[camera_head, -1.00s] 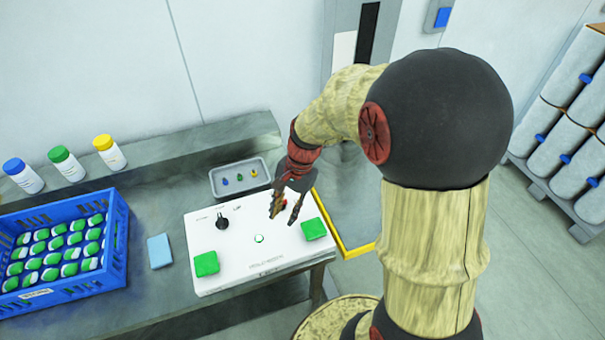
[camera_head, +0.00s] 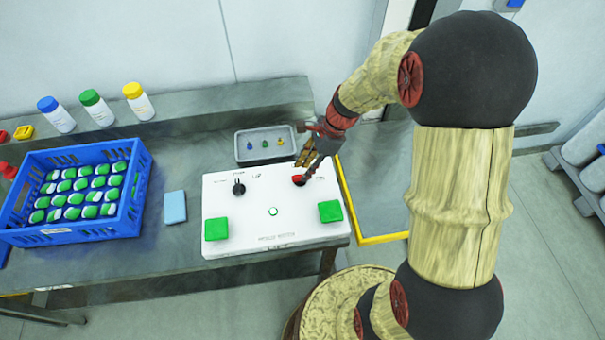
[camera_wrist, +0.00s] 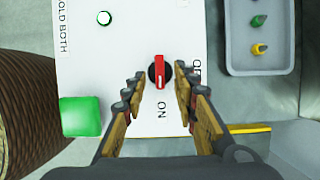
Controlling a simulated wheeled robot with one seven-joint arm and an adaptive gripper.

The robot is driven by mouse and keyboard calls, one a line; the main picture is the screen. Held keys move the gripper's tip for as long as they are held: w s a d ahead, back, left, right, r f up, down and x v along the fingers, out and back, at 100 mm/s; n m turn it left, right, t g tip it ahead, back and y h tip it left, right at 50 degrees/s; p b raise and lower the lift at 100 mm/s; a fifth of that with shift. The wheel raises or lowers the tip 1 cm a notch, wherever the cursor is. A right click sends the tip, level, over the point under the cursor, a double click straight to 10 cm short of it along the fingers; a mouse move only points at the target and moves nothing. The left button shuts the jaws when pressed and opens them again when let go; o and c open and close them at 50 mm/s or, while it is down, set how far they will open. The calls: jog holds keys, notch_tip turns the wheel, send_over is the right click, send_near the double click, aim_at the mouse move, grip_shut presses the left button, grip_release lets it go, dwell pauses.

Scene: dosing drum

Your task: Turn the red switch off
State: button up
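The red switch (camera_wrist: 159,72) is a rotary knob with a red bar handle on a black round base. Its bar lies in line with the printed ON label; the OFF label stands to its right in the wrist view. It also shows in the head view (camera_head: 299,181) at the back right of the white panel (camera_head: 262,225). My gripper (camera_wrist: 158,76) is open and empty, one finger on each side of the switch in the wrist view. In the head view my gripper (camera_head: 305,162) is close to the switch; whether it touches is unclear.
Green buttons (camera_head: 216,229) (camera_head: 330,211) and a black knob (camera_head: 239,188) are on the panel. A grey tray (camera_head: 242,158) stands behind it. A light blue block (camera_head: 175,207) and a blue crate (camera_head: 60,238) are to the left. A yellow-edged surface (camera_head: 383,238) is right.

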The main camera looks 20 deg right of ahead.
jog(key=shift+x, duration=1.5)
jog(key=shift+c, duration=0.8)
grip_shut()
jog(key=shift+r, duration=0.1)
